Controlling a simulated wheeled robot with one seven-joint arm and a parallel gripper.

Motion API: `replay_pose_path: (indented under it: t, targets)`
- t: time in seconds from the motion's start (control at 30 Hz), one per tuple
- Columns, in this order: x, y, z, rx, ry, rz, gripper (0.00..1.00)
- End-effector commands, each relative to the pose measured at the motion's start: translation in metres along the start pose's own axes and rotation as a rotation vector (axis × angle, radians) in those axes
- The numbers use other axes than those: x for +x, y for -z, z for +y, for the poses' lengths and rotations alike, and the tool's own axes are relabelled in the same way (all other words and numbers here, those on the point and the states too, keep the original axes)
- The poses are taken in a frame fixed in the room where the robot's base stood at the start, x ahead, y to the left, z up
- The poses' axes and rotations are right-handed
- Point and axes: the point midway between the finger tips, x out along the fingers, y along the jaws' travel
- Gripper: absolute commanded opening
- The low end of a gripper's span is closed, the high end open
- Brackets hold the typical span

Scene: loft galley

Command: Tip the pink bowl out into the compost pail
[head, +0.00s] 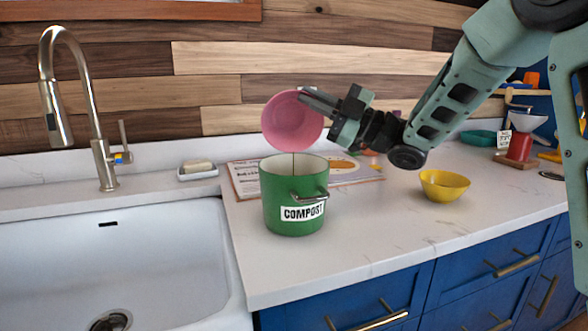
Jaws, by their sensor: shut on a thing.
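The pink bowl (292,124) is held tilted steeply above the compost pail, its inside facing the camera. My gripper (307,98) is shut on the bowl's upper right rim. The bowl's inside looks empty. A thin dark line shows between the bowl's lower edge and the pail's mouth; I cannot tell what it is. The green compost pail (278,205) stands upright on the counter, with a white COMPOST label and a metal handle on its front right. What lies deep in the pail is hidden.
A yellow bowl (443,186) stands on the counter to the right. A printed board (246,182) lies behind the pail. The white sink (120,250) and tall faucet (102,150) are at left, with a soap dish (198,174) near them. Counter (385,220) between pail and yellow bowl is clear.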

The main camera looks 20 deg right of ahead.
Motion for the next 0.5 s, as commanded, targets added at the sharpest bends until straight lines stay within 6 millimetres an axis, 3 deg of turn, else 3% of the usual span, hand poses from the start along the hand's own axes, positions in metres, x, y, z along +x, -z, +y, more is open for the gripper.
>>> replay_pose_path:
  t: [0.23, 0.5]
  targets:
    - [0.004, 0.003, 0.008, 0.015, 0.002, -0.009, 0.00]
    - [0.013, -0.011, 0.018, 0.164, 0.022, -0.101, 0.00]
